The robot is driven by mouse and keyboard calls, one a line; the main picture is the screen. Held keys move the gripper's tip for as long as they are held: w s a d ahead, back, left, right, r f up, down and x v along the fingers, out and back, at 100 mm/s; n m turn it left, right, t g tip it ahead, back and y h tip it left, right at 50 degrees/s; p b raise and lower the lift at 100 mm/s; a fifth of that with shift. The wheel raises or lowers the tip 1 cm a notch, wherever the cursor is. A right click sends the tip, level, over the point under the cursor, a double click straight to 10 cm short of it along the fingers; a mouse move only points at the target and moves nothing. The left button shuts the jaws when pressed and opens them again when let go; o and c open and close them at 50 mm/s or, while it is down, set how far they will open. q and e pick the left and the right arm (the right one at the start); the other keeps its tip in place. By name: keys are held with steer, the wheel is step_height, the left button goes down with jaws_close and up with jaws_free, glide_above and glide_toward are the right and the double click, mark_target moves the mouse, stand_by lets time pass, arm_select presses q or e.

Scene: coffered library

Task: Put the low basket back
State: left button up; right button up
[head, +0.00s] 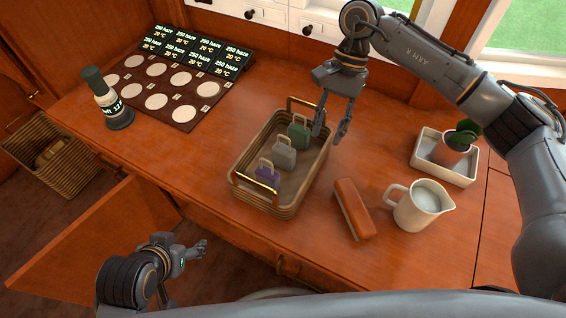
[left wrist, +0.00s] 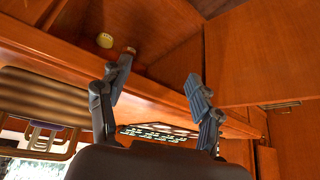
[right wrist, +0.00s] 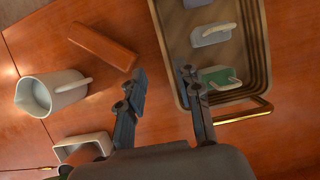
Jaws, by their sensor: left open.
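A low woven basket (head: 243,197) with a raised bar handle at each end stands on the table. It holds a green block (head: 299,131), a grey block (head: 283,154) and a purple block (head: 267,174), each with a loop on top. My right gripper (head: 330,137) is open at the basket's right long side near its far end. In the right wrist view one finger is over the basket (right wrist: 171,60) and the other over the table. My left gripper (head: 206,250) is open and empty, low in front of the table. The basket also shows in the left wrist view (left wrist: 45,98).
A brown case (head: 354,208), a cream jug (head: 418,207) and a white tray (head: 445,172) with a potted plant are on the right. A labelled board (head: 180,100) and a dark bottle (head: 108,101) are on the left. Another basket (head: 50,165) sits low beside an open door (head: 100,245).

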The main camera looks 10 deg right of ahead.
mark_target(315, 164)
steer(key=x, duration=0.7)
steer(key=shift+w+b, duration=0.1)
steer(key=shift+b, duration=0.3)
steer(key=x, duration=0.3)
steer(key=shift+a+f+b, duration=0.25)
steer(key=shift+f+b, duration=0.1)
steer(key=shift+a+f, duration=0.1)
steer(key=shift+f, duration=0.3)
arm_select(q)
steer(key=w+d+r+t+h, duration=0.1)
steer(key=w+d+r+t, duration=0.1)
steer(key=w+r+t, duration=0.2)
steer(key=w, duration=0.3)
steer(key=shift+w+d+r+t, duration=0.2)
steer(key=shift+d+r+t, duration=0.1)
steer(key=shift+d+t, duration=0.1)
arm_select(e)
jaws_close()
steer(key=shift+r, duration=0.1)
